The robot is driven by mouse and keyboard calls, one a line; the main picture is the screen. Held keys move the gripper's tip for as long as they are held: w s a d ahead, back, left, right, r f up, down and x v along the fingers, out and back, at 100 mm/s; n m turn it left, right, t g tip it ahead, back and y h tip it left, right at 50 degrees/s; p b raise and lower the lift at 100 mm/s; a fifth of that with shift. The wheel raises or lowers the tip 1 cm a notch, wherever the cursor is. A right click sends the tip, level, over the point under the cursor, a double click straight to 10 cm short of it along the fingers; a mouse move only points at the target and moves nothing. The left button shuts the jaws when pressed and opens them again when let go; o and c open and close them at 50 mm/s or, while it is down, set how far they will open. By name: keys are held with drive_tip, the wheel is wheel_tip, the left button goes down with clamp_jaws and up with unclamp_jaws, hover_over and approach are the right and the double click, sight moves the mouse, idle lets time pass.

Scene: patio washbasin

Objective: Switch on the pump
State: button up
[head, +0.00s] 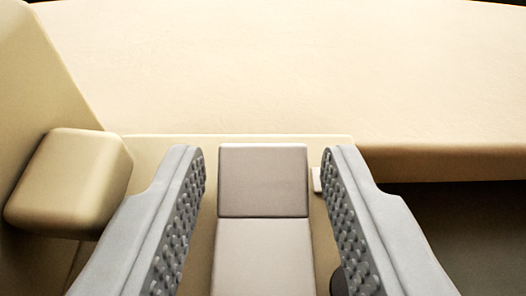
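My gripper (264,158) is open, with its two grey, studded fingers reaching forward from the bottom of the head view. Between them is a taupe two-part block (263,181), with a darker upper face and a paler lower face. It looks like a rocker switch, but no marking shows that it is the pump's. A narrow gap shows on each side between the block and the fingers. The block stands in front of a beige panel (335,142). Whether the switch is on or off cannot be told.
A rounded beige block (72,180) sticks out left of my left finger, beside a slanted beige wall (40,70). A small pale tab (316,180) shows by the right finger. A broad cream surface (290,65) lies beyond. A dark recess (460,225) is at lower right.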

drive_tip(key=c, duration=0.7)
drive_tip(key=shift+w+r+g, duration=0.1)
drive_tip(key=shift+g, duration=0.6)
drive_tip(key=o, duration=0.7)
drive_tip(key=v, duration=1.7)
drive_tip(key=shift+s, duration=0.2)
